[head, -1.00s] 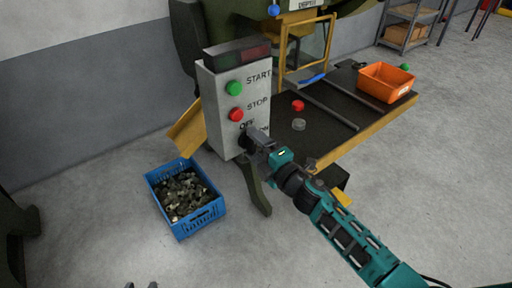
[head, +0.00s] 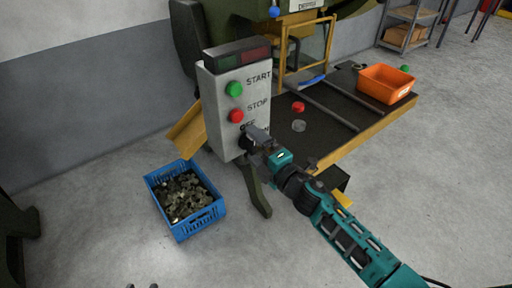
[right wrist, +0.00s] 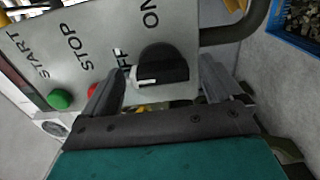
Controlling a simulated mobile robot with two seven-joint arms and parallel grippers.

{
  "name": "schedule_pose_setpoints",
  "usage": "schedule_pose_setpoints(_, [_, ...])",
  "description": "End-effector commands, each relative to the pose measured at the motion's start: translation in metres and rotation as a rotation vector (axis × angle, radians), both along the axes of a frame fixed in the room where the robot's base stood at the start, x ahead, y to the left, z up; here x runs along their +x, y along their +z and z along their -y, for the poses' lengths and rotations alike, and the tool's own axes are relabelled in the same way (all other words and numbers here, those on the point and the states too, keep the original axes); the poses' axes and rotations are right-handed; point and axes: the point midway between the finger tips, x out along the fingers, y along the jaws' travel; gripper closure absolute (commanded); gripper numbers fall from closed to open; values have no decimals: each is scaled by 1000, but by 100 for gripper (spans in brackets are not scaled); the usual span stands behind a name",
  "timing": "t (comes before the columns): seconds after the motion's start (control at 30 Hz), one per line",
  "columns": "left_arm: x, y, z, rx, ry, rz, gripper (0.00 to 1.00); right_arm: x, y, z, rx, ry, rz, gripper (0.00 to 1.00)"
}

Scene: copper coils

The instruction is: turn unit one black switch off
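The black switch (right wrist: 165,66) is a round knob with a white mark, on the grey control box (head: 222,128) below the red stop button. In the right wrist view the white mark is at the knob's lower left, near the partly hidden OFF label; ON is above the knob. My right gripper (right wrist: 162,90) is open, with one finger on each side of the knob and gaps visible between. In the head view my right gripper (head: 254,138) covers the switch. Two small grey tips of my left gripper (head: 141,286) show apart at the bottom edge.
The green start button (head: 234,88) and red stop button (head: 236,115) sit above the switch. A blue crate of metal pieces (head: 211,217) stands on the floor at left. An orange bin (head: 386,82) stands on the dark table (head: 340,122) behind my right arm.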

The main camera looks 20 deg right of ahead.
Motion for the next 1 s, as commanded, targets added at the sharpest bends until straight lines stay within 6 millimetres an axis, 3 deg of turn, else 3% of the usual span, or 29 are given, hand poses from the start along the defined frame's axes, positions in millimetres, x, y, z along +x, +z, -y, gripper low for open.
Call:
schedule_pose_setpoints(0.37, [0,1,0,1,0,2,57,-10,-1,4,1,0,-3,7])
schedule_pose_setpoints(0.8, [1,2,-1,2,1,7,57,-87,-1,31,2,-1,-4,7])
schedule_pose_setpoints(1.0, [1,1,-1,2,2,4,57,-112,-1,41,2,-1,-2,7])
